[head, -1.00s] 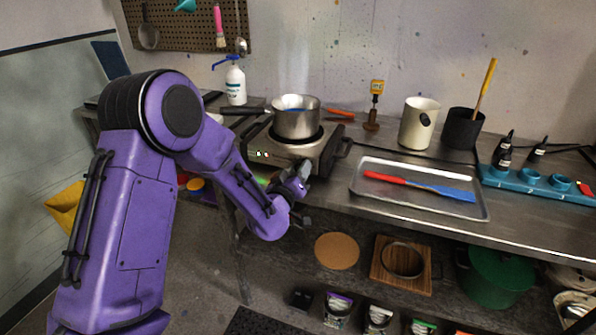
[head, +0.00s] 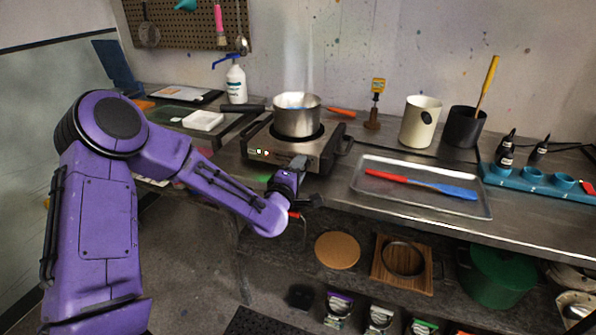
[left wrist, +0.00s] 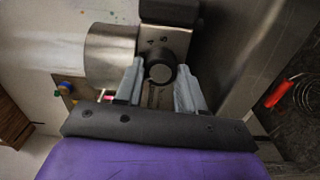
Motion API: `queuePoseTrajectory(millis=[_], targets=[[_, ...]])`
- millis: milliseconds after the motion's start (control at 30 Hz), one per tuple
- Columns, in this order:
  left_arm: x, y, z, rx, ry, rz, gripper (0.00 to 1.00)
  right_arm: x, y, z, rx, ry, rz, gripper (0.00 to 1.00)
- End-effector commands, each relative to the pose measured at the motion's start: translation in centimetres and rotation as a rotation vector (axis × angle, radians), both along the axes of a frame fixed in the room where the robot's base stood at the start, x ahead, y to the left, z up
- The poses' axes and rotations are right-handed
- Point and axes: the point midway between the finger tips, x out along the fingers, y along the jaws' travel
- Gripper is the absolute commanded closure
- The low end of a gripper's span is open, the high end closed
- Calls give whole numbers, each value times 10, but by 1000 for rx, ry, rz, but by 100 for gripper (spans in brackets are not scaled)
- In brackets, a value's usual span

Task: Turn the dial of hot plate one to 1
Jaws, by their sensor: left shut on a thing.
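Hot plate one (head: 325,153), a silver unit with small lights on its front, stands on the steel bench in the head view. A steel pot (head: 297,122) sits on it, with pale steam above. My left gripper (head: 299,164) is at the front face of the hot plate. In the left wrist view the round black dial (left wrist: 160,75) lies between the two grey fingers of the left gripper (left wrist: 159,69), which are shut on it. Some numbers show beside the dial, but its setting cannot be read. My right gripper is not in view.
A metal tray (head: 383,200) with a red and blue spatula (head: 420,184) lies right of the hot plate. A white spray bottle (head: 236,84) stands behind left. A lower shelf holds a green pot (head: 495,277). A red-handled whisk (left wrist: 278,94) shows in the left wrist view.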

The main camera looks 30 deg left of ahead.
Motion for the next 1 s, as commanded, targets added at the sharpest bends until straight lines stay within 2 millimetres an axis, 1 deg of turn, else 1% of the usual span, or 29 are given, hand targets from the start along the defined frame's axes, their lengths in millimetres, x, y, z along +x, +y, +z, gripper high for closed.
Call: queuePoseTrajectory(millis=[33,200,500,700,1000], targets=[[-1,0,-3,-42,-7,0,92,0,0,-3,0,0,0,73],[-1,0,-3,-174,-39,0,92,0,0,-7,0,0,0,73],[0,-1,-3,-332,-77,-1,92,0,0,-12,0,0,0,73],[0,0,-2,-382,-89,0,92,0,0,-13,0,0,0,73],[0,0,-2,-398,-93,0,92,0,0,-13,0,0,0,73]])
